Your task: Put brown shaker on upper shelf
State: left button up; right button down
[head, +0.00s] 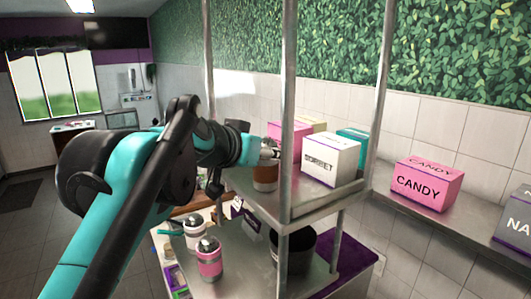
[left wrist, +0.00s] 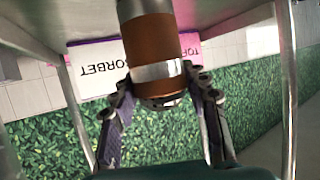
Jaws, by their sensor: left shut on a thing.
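The brown shaker (head: 264,179) is upright at the upper shelf (head: 315,201), near its left end, partly behind a metal post. My left gripper (head: 268,153) is at the shaker's top, shut on it. In the left wrist view, which is upside down, the brown shaker (left wrist: 152,42) shows its brown body and silver band between the fingers of my left gripper (left wrist: 160,73). Its base is close to the shelf surface; I cannot tell whether it touches. My right gripper is not in view.
A white sorbet box (head: 330,160), a pink box (head: 287,138) and a teal box (head: 353,136) stand on the upper shelf. Below are a white shaker (head: 193,233), a pink shaker (head: 209,262) and a black container (head: 294,252). A candy box (head: 426,184) is on the right counter.

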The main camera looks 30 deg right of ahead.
pick_arm(q)
jog(key=shift+s+a, duration=0.1)
jog(key=shift+a, duration=0.05)
jog(key=o, duration=1.4)
jog(key=shift+w+d+f, duration=0.15)
jog(key=shift+w+d, duration=0.1)
jog(key=shift+d, duration=0.05)
jog(key=shift+c, duration=0.2)
jog(key=shift+s+a, duration=0.15)
jog(key=shift+a, duration=0.05)
jog(key=shift+s+a+r, duration=0.25)
jog(key=shift+a+r, duration=0.1)
jog(key=b+v, duration=0.1)
jog(key=v, duration=1)
